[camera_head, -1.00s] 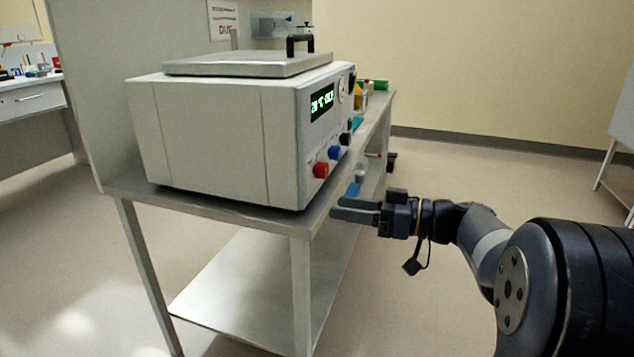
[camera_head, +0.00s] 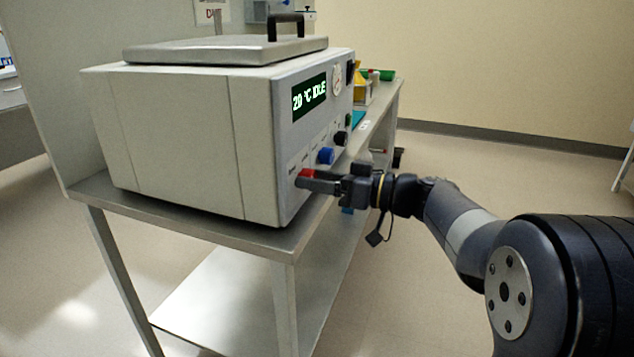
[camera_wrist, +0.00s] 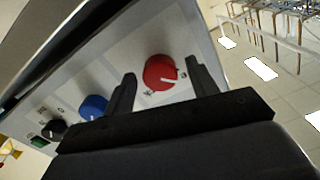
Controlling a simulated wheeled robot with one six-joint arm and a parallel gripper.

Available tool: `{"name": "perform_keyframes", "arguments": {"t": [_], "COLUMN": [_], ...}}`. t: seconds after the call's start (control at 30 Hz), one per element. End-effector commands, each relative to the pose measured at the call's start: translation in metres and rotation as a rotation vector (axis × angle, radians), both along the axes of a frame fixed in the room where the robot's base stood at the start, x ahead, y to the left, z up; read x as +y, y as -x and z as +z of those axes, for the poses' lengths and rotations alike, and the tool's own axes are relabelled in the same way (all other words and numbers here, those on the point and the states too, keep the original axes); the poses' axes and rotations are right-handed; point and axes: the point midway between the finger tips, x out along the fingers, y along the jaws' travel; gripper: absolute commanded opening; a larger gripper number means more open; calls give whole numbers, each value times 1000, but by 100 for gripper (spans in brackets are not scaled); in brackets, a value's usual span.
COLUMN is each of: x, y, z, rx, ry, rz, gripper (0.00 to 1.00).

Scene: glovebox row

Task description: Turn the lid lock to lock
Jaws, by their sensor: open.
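The machine (camera_head: 180,140) is a pale box with a flat grey lid (camera_head: 215,48) that lies closed on top. Its front panel has a red knob (camera_wrist: 160,72), a blue knob (camera_wrist: 93,107) and a black knob (camera_wrist: 54,129); small lettering beside them is too blurred to read. In the head view the red knob (camera_head: 306,173) is partly hidden by my gripper (camera_head: 312,180). In the wrist view my gripper (camera_wrist: 160,85) is open, with its fingers on either side of the red knob. I cannot tell whether they touch it.
The display (camera_head: 310,95) reads 20 °C IDLE. A black handle (camera_head: 286,26) stands on the lid. The machine rests on a metal table (camera_head: 270,245). Yellow and green items (camera_head: 385,75) stand farther along it. The floor to the right is clear.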

Motion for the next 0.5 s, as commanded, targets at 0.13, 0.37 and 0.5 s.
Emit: {"name": "perform_keyframes", "arguments": {"t": [0.13, 0.37, 0.5], "x": [3, 3, 3], "y": [-1, -1, -1], "z": [0, 0, 0], "rx": [0, 0, 0], "ry": [0, 0, 0], "rz": [0, 0, 0], "gripper": [55, 50, 39]}}
